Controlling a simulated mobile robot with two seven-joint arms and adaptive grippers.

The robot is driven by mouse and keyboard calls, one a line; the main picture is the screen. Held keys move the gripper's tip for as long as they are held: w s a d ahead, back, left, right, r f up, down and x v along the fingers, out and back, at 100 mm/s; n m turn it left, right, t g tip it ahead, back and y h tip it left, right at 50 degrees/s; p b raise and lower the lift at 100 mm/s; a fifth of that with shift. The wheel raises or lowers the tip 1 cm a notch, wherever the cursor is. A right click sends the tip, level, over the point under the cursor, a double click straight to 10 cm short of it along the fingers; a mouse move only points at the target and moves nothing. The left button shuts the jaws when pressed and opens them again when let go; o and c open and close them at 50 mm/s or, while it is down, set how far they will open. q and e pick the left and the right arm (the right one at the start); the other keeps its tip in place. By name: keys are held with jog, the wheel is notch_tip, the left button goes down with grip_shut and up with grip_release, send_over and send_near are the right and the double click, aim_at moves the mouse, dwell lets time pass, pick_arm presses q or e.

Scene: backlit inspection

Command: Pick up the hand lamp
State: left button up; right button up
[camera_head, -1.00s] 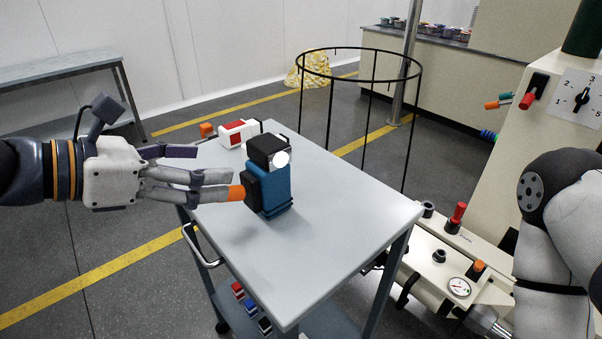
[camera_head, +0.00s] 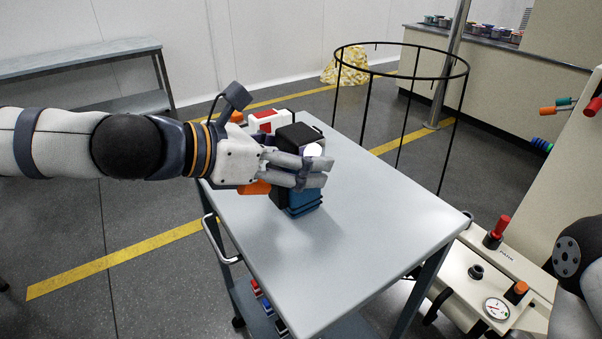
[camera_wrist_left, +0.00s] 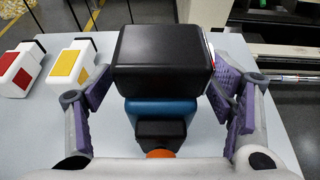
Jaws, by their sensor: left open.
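The hand lamp (camera_head: 304,201) stands upright on the grey cart top. It has a blue body, a black head and a bright white lens facing right in the head view. My left gripper (camera_head: 318,172) is at the lamp, its fingers partly hiding the body. In the left wrist view the lamp's black head (camera_wrist_left: 163,60) sits between the two spread fingers, with visible gaps at the pads lower down. The left gripper is open around the lamp. Only a piece of my right arm shows; its gripper is out of frame.
White boxes with a red face (camera_wrist_left: 18,68) and a yellow face (camera_wrist_left: 72,63) stand behind the lamp on the cart (camera_head: 370,225). A black hoop stand (camera_head: 402,75) rises behind the cart. A machine with a gauge (camera_head: 496,309) is at right. The cart's front is clear.

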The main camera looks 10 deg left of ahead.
pick_arm(q)
jog(key=shift+w+d, duration=0.15)
jog(key=shift+d, duration=0.05)
jog(key=shift+r, duration=0.2)
jog(key=shift+c, duration=0.6)
jog(key=c, duration=1.4)
